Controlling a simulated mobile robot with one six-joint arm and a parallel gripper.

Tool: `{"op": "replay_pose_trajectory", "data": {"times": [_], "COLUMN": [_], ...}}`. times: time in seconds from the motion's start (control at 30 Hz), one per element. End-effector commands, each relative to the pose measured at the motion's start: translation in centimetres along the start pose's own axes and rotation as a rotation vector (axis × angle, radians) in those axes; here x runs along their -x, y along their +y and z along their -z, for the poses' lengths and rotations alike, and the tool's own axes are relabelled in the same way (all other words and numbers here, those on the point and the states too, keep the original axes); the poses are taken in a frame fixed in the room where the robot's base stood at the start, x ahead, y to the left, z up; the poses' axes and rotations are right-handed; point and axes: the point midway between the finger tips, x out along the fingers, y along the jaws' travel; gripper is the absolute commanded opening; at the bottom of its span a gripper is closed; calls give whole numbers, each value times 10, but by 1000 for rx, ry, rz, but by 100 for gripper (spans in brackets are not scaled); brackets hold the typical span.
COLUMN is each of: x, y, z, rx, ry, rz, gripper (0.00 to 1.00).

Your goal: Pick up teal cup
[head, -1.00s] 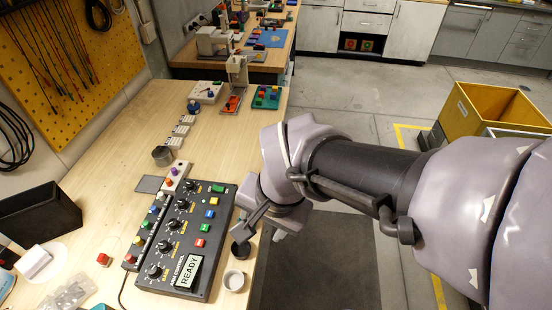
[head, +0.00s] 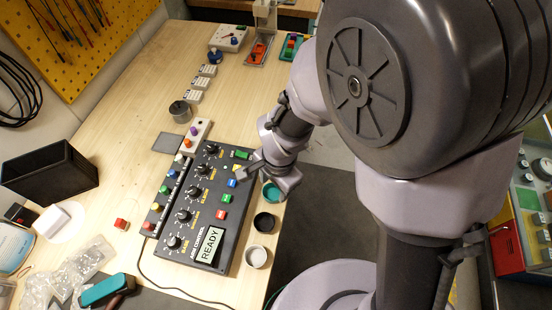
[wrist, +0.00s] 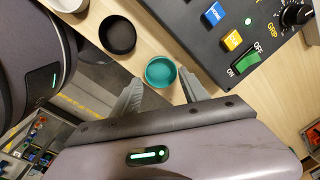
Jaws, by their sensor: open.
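The teal cup (head: 271,193) stands on the bench near its right edge, beside the black control panel (head: 229,240). In the head view my gripper (head: 266,180) is just behind it and partly covers it. In the wrist view the teal cup (wrist: 161,72) is round and open-topped, just beyond the fingertips. My gripper (wrist: 162,90) is open and empty, with one finger to each side of the cup. I cannot tell the height of the fingers above the bench.
A black cup (head: 264,222) stands close to the teal cup, and a grey-white cup (head: 257,257) stands farther along the edge. The floor drops away right of the bench edge.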

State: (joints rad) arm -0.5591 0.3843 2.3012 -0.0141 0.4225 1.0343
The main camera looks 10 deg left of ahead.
Motion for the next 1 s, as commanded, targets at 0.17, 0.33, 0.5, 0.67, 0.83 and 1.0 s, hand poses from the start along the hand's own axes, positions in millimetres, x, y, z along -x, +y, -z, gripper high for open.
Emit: {"op": "replay_pose_trajectory", "data": {"times": [0.17, 0.33, 0.5, 0.67, 0.83, 1.0], "x": [-37, -36, -35, -35, -26, 21], "y": [0, 0, 0, 0, -2, -7], "z": [1, 1, 1, 1, 1, 2], "rx": [0, 0, 0, 0, 1, 2], "ry": [-1, 0, 0, 0, 1, 2], "rz": [-2, -1, -1, 0, 2, 4], "gripper": [52, 52, 23, 9, 9, 9]}}
